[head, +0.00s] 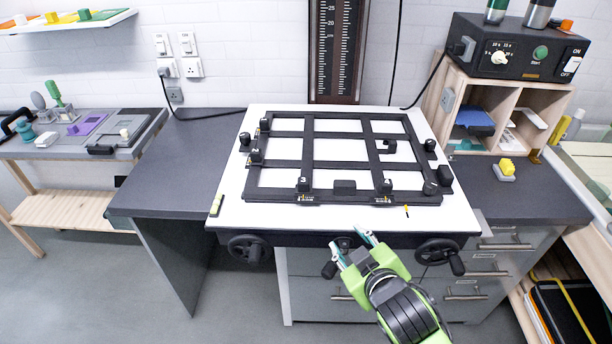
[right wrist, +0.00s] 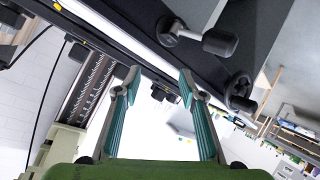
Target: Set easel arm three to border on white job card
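The black easel frame (head: 335,150) lies on the white baseboard (head: 228,200), with sliding bars and several black knobs. The easel arm marked 3 has its knob (head: 303,184) on the near rail, left of centre; another marked knob (head: 384,186) sits further right on that rail. I cannot pick out a white job card for certain against the white board. My right gripper (head: 352,244) is open and empty in front of the board's near edge, below the easel. Its two teal-lined fingers (right wrist: 157,80) stand apart in the right wrist view. My left gripper is not in view.
Two black handwheels (head: 250,248) (head: 440,251) stick out under the board's front edge, either side of my right gripper. A scaled column (head: 335,50) rises behind. A timer box (head: 520,50) on a wooden shelf stands right. The dark bench (head: 165,165) left is clear.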

